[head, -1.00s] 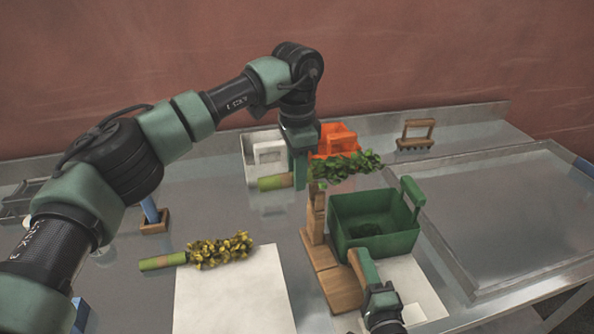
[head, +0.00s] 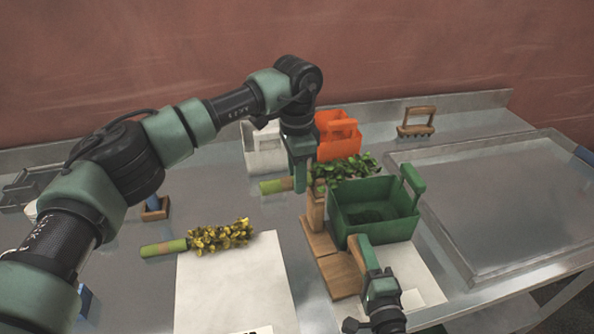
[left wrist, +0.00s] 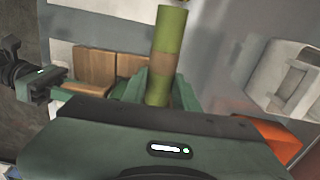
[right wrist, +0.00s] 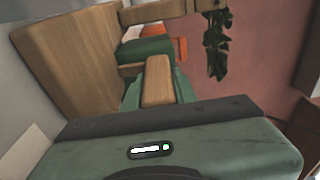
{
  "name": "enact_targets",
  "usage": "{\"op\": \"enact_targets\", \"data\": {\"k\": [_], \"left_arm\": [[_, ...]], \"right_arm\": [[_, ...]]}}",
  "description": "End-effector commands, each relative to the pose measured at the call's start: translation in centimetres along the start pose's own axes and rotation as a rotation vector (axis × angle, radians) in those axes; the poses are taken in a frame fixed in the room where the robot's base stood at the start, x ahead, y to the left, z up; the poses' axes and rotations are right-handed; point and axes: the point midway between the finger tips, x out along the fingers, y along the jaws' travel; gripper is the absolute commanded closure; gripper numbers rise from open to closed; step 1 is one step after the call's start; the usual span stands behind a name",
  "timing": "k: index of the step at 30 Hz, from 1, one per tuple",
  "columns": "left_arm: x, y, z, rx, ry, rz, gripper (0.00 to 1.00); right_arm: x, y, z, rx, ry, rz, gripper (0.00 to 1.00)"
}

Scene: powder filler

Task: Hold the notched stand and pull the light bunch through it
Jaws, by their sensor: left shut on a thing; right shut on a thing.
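The notched wooden stand (head: 315,212) stands upright on its base (head: 341,276). My right gripper (head: 369,260) is shut on a wooden part of it, seen in the right wrist view as a bar (right wrist: 157,80) between the fingers. My left gripper (head: 300,180) is shut on the stem (head: 274,186) of a bunch with green leaves (head: 345,170); the stem (left wrist: 168,40) also shows in the left wrist view. This bunch lies level at the stand's top; whether it sits in the notch is hidden. A yellow-leaved, lighter bunch (head: 220,237) lies on the left.
A green bin (head: 375,222) with dark contents stands close right of the stand. An orange container (head: 338,138) and a white one (head: 262,150) are behind. A white sheet (head: 235,290) lies in front, a wooden rake-like tool (head: 417,122) at the back, a large tray (head: 500,215) right.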

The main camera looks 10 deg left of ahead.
Motion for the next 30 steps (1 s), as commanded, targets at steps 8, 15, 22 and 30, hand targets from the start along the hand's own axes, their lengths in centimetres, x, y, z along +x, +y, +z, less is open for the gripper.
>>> {"op": "enact_targets", "data": {"k": [8, 15, 22, 30], "left_arm": [[1.5, 0.0, 0.0, 0.0, 0.0, 0.001, 1.0], [1.9, -0.1, 0.8, 0.0, 0.0, 0.0, 1.0], [2.0, -0.1, 2.0, -0.001, -0.002, 0.0, 1.0], [2.0, -0.1, 3.4, -0.002, -0.002, 0.001, 1.0]], "right_arm": [[-0.1, 0.2, 0.0, 0.0, -0.001, 0.004, 1.0], [-0.1, 0.2, 0.0, 0.0, 0.0, 0.005, 1.0], [-0.1, 0.3, -0.1, 0.0, 0.002, 0.005, 1.0], [-0.1, 0.3, -0.1, 0.0, 0.003, 0.005, 1.0]]}}
